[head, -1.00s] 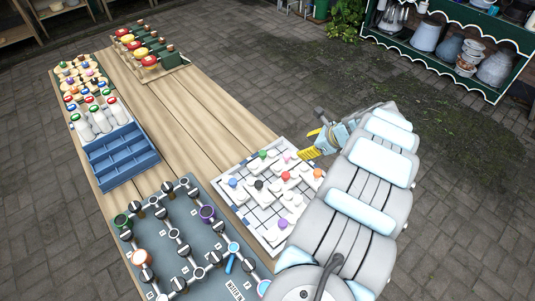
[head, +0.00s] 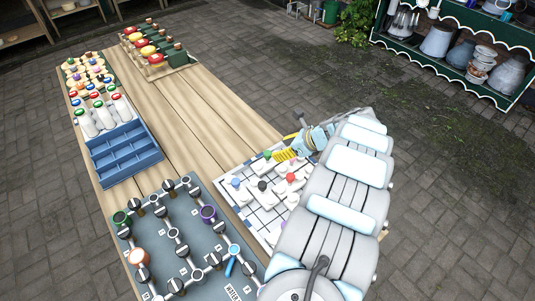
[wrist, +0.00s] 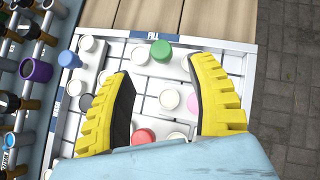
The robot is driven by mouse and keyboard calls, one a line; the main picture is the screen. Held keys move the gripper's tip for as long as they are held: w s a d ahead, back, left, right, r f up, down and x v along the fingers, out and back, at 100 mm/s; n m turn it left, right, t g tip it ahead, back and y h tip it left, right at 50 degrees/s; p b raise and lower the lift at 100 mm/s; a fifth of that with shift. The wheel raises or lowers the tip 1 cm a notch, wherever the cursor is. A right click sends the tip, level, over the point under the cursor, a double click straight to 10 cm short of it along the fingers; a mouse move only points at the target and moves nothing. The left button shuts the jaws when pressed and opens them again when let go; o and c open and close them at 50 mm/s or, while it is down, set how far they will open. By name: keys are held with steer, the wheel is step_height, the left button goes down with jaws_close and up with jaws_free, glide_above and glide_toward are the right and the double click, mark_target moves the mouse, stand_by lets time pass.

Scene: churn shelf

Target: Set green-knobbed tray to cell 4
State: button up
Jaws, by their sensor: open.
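The sliding board (head: 246,212) is a pale, gridded frame holding several white trays with coloured knobs. The green-knobbed tray shows by its green knob (wrist: 161,50) near the board's far edge, beside a white knob (wrist: 139,55). In the head view the green knob (head: 267,154) is just left of my gripper (head: 283,156). My gripper also shows in the wrist view (wrist: 163,68), with its yellow fingers apart over the board. The green knob lies between and slightly beyond the fingertips, with nothing held. I cannot make out which cell is cell 4.
Blue (wrist: 69,59), black (wrist: 86,102) and red (wrist: 145,136) knobs stand close around. A grey pipe panel (head: 190,230) adjoins the board on the left. A blue compartment tray (head: 125,155) stands further left. The wooden table beyond the board is clear.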

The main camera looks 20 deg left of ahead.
mark_target(268, 153)
steer(key=shift+b+x, duration=0.45)
steer(key=shift+x, duration=3.5)
steer(key=shift+w, duration=0.1)
jaws_close()
